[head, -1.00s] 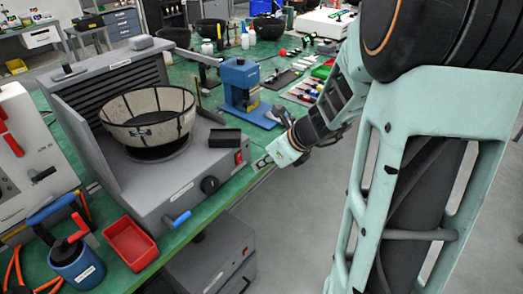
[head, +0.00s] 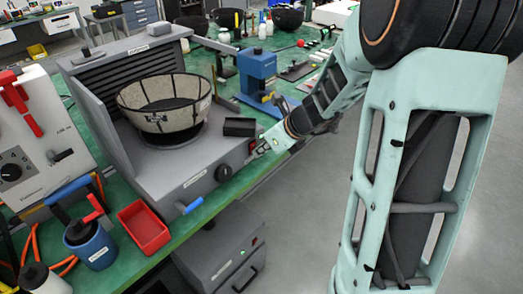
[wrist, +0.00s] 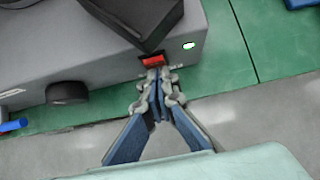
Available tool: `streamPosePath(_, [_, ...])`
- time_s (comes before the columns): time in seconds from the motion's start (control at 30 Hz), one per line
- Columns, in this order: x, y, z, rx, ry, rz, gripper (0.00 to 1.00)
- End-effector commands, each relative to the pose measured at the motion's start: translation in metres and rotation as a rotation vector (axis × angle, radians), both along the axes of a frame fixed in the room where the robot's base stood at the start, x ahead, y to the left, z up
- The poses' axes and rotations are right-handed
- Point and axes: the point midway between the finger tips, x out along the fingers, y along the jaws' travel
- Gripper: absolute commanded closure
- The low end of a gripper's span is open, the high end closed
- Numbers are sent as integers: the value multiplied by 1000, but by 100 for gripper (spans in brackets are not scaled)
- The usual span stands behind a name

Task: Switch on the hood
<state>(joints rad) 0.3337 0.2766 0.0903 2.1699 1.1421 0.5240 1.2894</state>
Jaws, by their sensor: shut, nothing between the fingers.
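The hood (head: 170,170) is a grey bench unit with a slatted back panel, carrying a cream bowl-shaped basket (head: 162,110) with a dark rim. A red switch (wrist: 153,60) sits on its front face near the right end, and a green light (wrist: 189,45) glows to the right of it in the wrist view. My gripper (wrist: 158,72) is shut and empty, its fingertips at the lower edge of the red switch and partly covering it. Whether they touch or press it I cannot tell. In the head view my gripper (head: 259,152) is at the hood's front right corner.
A black box (head: 239,127) sits on the hood above the switch. A black knob (head: 223,173) and a blue handle (head: 189,205) stick out of the front. A red tray (head: 144,228) and a blue pot (head: 90,245) stand at left.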

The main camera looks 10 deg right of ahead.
Motion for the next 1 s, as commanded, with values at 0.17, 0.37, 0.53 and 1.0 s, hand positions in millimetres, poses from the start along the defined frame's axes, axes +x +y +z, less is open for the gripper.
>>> streamPosePath(0.17, [1, 1, 3, 0, -2, 2, 100])
streamPosePath(0.37, [1, 1, 13, 1, -4, 2, 100])
streamPosePath(0.53, [2, 1, 20, 1, -5, 2, 100])
streamPosePath(1.0, [1, -1, 19, 1, -4, 2, 100])
